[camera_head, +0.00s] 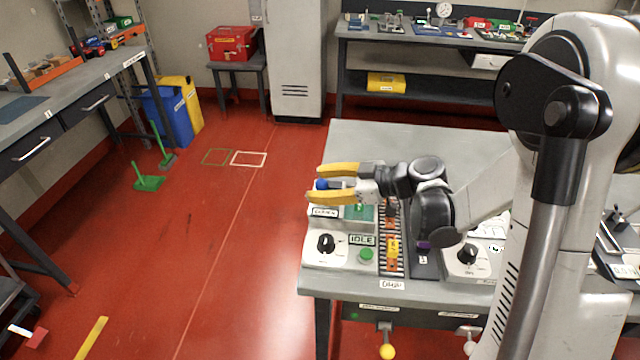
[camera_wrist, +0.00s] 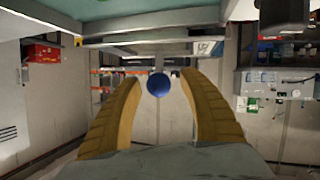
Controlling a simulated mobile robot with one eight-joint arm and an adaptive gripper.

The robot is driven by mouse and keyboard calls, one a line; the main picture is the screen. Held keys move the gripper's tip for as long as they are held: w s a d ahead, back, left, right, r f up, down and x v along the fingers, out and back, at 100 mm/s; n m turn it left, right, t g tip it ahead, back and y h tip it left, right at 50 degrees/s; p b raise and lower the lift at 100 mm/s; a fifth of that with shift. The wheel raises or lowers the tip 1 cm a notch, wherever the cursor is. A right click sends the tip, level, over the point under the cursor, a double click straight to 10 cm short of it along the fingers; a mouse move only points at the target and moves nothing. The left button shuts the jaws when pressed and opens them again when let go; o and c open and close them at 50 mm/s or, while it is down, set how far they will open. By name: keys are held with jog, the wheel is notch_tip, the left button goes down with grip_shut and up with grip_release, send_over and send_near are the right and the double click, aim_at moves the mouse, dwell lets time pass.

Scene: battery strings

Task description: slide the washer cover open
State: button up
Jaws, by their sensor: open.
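My gripper (camera_head: 318,183) has two yellow fingers, points left over the front left of the grey bench, and is open. A blue ball knob (camera_head: 322,185) shows between the fingers; in the wrist view the blue knob (camera_wrist: 158,85) sits midway between them, with a gap on each side. Below the fingers stands a white unit (camera_head: 322,246) with a black dial, an IDLE display and a green button. A green panel (camera_head: 360,212), perhaps part of the cover, shows under the gripper. The rest of the cover is hidden, and I cannot tell how far it is open.
A strip of orange and yellow parts (camera_head: 392,250) runs to the right of the unit, then a second white dial unit (camera_head: 468,255). The bench's back half (camera_head: 400,137) is bare. Red floor is open to the left. A yellow-knobbed lever (camera_head: 387,351) hangs at the bench front.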

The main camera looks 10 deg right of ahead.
jog(key=v, duration=1.2)
jog(key=s+a+m+h, duration=0.1)
jog(key=s+m+h, duration=1)
jog(key=s, duration=0.5)
jog(key=m, duration=0.2)
jog(key=shift+a+r+m, duration=0.2)
jog(key=shift+r+m, duration=0.1)
jog(key=shift+s, duration=0.15)
